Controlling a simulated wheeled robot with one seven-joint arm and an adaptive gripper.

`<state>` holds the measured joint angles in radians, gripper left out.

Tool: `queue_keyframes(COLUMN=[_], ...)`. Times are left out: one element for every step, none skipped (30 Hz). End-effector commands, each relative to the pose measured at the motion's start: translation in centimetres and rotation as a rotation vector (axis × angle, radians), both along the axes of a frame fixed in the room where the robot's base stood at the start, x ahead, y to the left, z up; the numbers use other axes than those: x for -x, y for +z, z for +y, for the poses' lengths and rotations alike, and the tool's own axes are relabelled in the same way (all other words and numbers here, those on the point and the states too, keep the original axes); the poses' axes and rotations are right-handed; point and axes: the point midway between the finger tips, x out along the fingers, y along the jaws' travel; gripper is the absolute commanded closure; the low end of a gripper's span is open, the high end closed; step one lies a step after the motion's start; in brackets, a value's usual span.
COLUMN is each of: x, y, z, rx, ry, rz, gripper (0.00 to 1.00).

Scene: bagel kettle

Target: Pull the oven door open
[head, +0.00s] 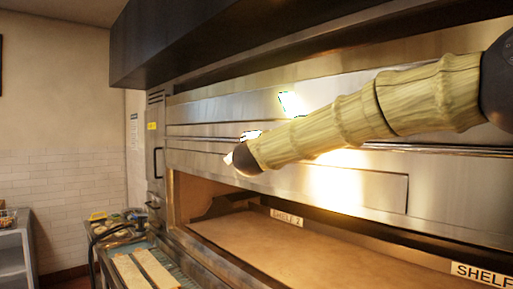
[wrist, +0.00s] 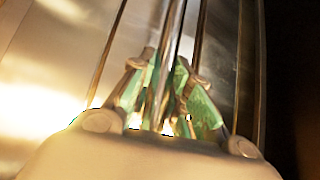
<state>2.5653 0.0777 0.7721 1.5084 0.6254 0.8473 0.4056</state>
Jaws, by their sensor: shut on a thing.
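The oven (head: 215,120) has a wide brushed-metal front across the head view. A thin horizontal metal bar (head: 440,150) runs along it behind my arm. My arm reaches in from the right, and its end hides most of my gripper in the head view. In the wrist view my gripper (wrist: 165,68), with green fingers and brown links, is shut on a slim metal bar, which looks like the door handle (wrist: 176,25). The bar passes between the two fingers. The head view does not show clearly how far the door is open.
Below, an open chamber shows a brown shelf floor (head: 290,250) with a "SHELF 2" label (head: 288,217). A dark hood (head: 200,45) overhangs the oven.

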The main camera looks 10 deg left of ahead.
Motion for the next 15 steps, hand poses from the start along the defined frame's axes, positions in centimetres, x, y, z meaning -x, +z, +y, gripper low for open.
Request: queue_keyframes(x=[0.06, 0.06, 0.06, 0.06, 0.06, 0.06, 0.06, 0.05, 0.05, 0.04, 0.04, 0.03, 0.03, 0.03, 0.02], y=[-0.04, -0.05, -0.08, -0.09, -0.11, -0.12, -0.14, -0.15, -0.16, -0.16, -0.17, -0.17, -0.16, -0.17, -0.16], z=[0.09, 0.08, 0.08, 0.08, 0.07, 0.06, 0.06, 0.05, 0.05, 0.04, 0.02, 0.01, 0.00, -0.01, -0.02], rx=[0.001, 0.001, 0.001, 0.001, 0.001, 0.001, 0.001, 0.001, 0.001, 0.001, 0.001, 0.001, 0.001, 0.001, 0.001], ry=[0.002, 0.002, 0.002, 0.002, 0.002, 0.002, 0.002, 0.002, 0.002, 0.001, 0.001, 0.001, 0.001, 0.001, 0.000], rz=[0.000, 0.001, 0.001, 0.001, 0.001, 0.001, 0.001, 0.001, 0.002, 0.002, 0.002, 0.002, 0.002, 0.002, 0.002], gripper=[1.00, 1.00, 1.00, 1.00, 1.00, 1.00, 1.00, 0.79, 0.72, 0.67, 0.61, 0.59, 0.59, 0.59, 0.59])
